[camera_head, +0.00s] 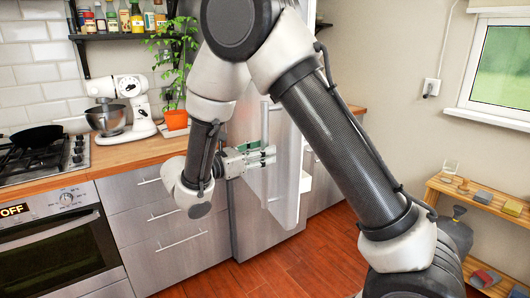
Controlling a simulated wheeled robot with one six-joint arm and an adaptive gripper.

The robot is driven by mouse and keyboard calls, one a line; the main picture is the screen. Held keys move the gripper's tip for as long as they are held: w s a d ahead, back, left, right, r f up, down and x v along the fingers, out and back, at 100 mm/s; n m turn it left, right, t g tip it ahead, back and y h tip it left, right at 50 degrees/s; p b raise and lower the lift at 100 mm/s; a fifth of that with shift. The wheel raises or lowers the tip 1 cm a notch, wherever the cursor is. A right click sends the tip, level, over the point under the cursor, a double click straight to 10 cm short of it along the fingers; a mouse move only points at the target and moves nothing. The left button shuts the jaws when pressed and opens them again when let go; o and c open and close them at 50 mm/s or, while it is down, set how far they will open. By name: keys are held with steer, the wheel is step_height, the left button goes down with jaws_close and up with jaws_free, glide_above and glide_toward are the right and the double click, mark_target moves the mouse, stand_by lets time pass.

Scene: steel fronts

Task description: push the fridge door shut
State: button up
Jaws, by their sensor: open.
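The fridge door (287,200) stands open, swung out from the steel fridge (246,225), and shows at a steep angle in the head view. A pale upright handle (265,122) is on its left-facing side, and a white inner shelf shows at its right edge. My gripper (272,156) is open, with its fingers pointing right at the door's left-facing side, at about mid-height. I cannot tell whether the fingers touch the door. My arm hides the upper part of the fridge and door.
Steel drawers (165,225) and an oven (62,255) stand left of the fridge under a wooden counter (120,155) with a white mixer (128,105). A wooden shelf rack (475,195) stands at the right wall. Red-brown floor (320,265) is clear before the fridge.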

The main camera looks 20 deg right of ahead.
steer(key=shift+w+d, duration=0.25)
steer(key=shift+d, duration=0.35)
jaws_close()
